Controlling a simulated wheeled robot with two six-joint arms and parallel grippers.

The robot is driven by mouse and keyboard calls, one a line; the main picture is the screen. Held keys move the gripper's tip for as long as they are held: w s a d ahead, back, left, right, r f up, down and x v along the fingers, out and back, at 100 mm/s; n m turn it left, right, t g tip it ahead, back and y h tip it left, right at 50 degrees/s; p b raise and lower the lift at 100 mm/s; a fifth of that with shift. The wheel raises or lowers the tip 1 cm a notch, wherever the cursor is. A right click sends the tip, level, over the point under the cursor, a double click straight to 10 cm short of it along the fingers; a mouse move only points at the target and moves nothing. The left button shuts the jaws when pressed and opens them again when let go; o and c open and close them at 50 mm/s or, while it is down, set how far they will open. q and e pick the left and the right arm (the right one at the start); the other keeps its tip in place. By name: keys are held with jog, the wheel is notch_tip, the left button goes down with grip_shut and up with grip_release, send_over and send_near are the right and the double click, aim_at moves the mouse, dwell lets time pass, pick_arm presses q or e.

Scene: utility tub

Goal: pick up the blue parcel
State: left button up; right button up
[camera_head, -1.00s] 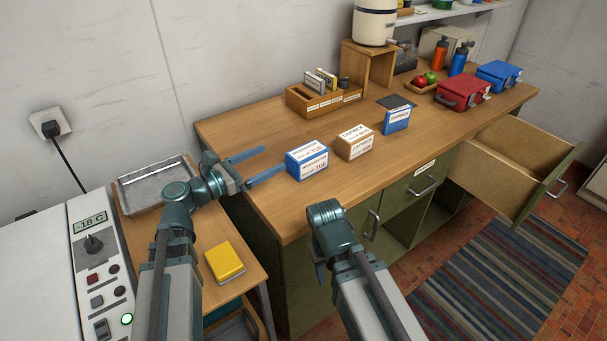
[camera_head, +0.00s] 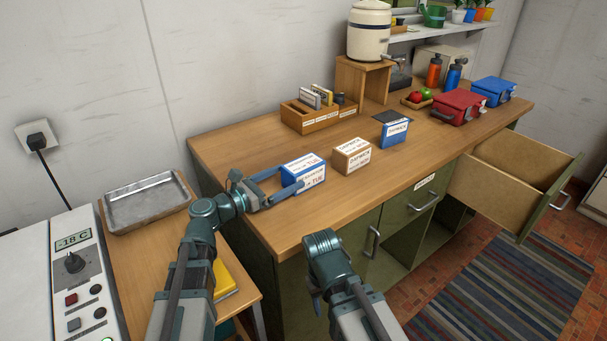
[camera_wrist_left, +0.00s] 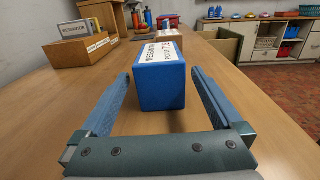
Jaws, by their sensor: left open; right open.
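A blue parcel (camera_head: 303,173) with a white label reading TUE stands on the wooden worktop near its front left edge. My left gripper (camera_head: 289,179) is open, with its fingers reaching around the near end of this parcel. In the left wrist view the blue parcel (camera_wrist_left: 162,85) sits between the two fingertips, with a gap on each side. A second blue parcel (camera_head: 394,134) with a white label stands further right, beyond a brown parcel (camera_head: 351,156). My right gripper (camera_head: 318,296) is open, low in front of the worktop and away from the parcels; its fingers are mostly hidden.
A wooden organizer (camera_head: 318,115) stands behind the parcels. Red (camera_head: 459,106) and blue (camera_head: 493,91) boxes are at the right, above an open drawer (camera_head: 510,172). A metal tray (camera_head: 146,200) and a partly hidden yellow object (camera_head: 223,279) lie on the lower left table.

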aim_at(303, 163)
pick_arm(q)
jog(key=shift+x, duration=3.25)
jog(key=c, duration=1.5)
jog(key=shift+r+p, duration=0.9)
jog(key=shift+r, duration=0.05)
notch_tip(303, 163, up, 2)
jog(key=shift+r+p, duration=0.1)
jog(key=shift+p, duration=0.95)
jog(key=s+d, duration=0.2)
jog(key=d, duration=0.2)
jog(key=s+d, duration=0.2)
jog(key=d, duration=0.3)
jog(key=s+d+p, duration=0.1)
jog(key=s+d, duration=0.2)
jog(key=d, duration=0.2)
jog(key=shift+d+r, duration=0.2)
jog(key=shift+r, duration=0.2)
notch_tip(303, 163, up, 10)
jog(key=p, duration=1)
jog(key=shift+r, duration=0.1)
